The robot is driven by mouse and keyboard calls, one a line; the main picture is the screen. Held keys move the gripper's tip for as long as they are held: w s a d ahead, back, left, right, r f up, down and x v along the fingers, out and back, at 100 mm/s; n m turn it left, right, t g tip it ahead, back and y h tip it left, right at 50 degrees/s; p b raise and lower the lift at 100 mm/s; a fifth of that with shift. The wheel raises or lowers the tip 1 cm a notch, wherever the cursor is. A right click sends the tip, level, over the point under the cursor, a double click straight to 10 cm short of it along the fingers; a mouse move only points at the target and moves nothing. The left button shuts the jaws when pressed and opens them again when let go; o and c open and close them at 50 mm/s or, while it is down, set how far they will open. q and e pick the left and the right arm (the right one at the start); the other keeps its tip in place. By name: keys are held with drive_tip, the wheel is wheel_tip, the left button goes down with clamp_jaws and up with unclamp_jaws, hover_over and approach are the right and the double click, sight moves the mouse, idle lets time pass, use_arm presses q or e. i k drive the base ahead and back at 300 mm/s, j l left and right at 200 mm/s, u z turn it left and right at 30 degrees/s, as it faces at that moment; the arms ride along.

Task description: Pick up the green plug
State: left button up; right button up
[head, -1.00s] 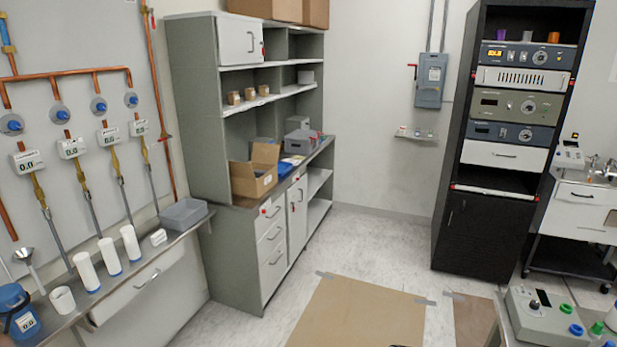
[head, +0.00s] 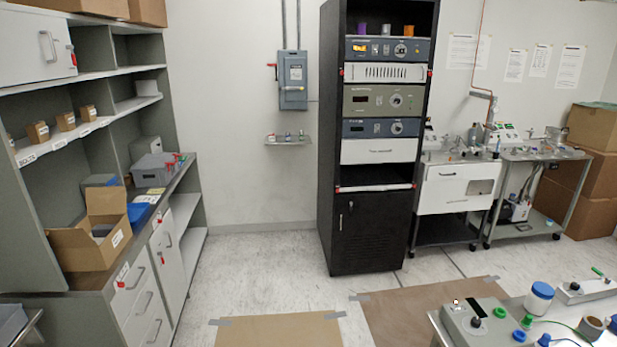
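Several small green parts show at the bottom right in the head view, on or beside a light bench. A green cap (head: 500,312) sits on top of a grey control box (head: 470,322). A thin green piece (head: 597,271) lies at the far right on a grey strip. I cannot tell which of these is the green plug. Neither of my grippers is in view.
A tall black instrument rack (head: 375,190) stands behind the bench. Grey shelving with an open cardboard box (head: 85,245) is at left. A white jar with a blue lid (head: 539,300) stands on the bench. The middle floor is clear, with taped brown sheets (head: 280,334).

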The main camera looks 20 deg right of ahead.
sight(527, 321)
drive_tip(key=i+z, duration=0.45)
drive_tip(key=i+j+z, duration=0.4)
drive_tip(key=i+l, duration=0.05)
drive_tip(key=i, duration=0.1)
